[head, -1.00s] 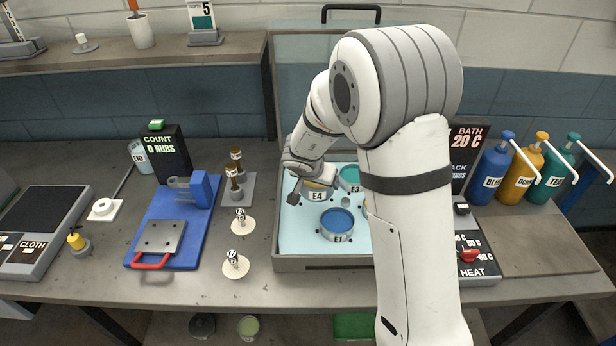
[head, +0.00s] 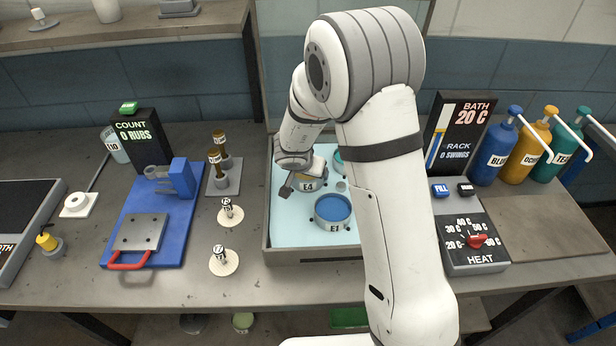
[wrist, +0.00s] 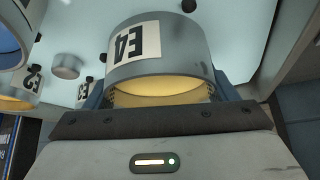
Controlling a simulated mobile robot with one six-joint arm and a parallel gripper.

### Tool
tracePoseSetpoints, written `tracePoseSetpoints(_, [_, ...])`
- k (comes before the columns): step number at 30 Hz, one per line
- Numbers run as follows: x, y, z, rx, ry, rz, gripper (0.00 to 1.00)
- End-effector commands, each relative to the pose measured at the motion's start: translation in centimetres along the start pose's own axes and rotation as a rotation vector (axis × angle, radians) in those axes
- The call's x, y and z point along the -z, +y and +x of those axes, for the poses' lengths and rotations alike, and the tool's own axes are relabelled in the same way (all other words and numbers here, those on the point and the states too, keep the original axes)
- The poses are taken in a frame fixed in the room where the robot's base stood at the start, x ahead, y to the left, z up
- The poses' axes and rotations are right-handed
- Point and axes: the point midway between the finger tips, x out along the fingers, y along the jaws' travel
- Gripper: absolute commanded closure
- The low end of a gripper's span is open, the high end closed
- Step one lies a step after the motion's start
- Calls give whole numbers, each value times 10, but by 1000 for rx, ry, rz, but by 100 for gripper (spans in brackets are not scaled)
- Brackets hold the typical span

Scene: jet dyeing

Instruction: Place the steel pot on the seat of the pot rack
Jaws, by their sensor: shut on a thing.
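The steel pot marked E4 (head: 313,184) is inside the light-blue bath tray (head: 285,235), at the end of my arm. My gripper (head: 298,178) is shut on it. In the wrist view pot E4 (wrist: 160,45) fills the middle between the blue fingers, with yellow contents showing. Pot E1 (head: 332,212), with blue contents, stands in front of it. A teal pot is partly hidden behind my arm. In the wrist view pot E3 (wrist: 22,95) is at the left. Dark pegs stand on the pale surface. I cannot tell whether E4 touches that surface.
A heat panel (head: 465,245) and bath display (head: 460,135) stand right of the tray. Blue, ochre and teal bottles are farther right. Small stands (head: 224,260), a blue rubbing device (head: 150,220) and a count display (head: 142,145) are at left. My arm hides the tray's right side.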

Motion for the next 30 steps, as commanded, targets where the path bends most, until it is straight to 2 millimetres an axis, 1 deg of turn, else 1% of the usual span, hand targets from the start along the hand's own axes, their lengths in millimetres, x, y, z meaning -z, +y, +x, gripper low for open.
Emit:
tracePoseSetpoints(1, [-4,0,6,1,0,-1,60])
tracePoseSetpoints(2, [-4,-1,7,1,1,-1,60])
tracePoseSetpoints(13, [-5,-1,8,1,1,-2,60])
tracePoseSetpoints(14, [-6,-1,9,1,0,-2,20])
tracePoseSetpoints(21, [-6,-1,8,1,0,-2,1])
tracePoseSetpoints(28, [-6,-1,8,2,0,-2,0])
tracePoseSetpoints(30, [-4,-2,5,2,1,0,0])
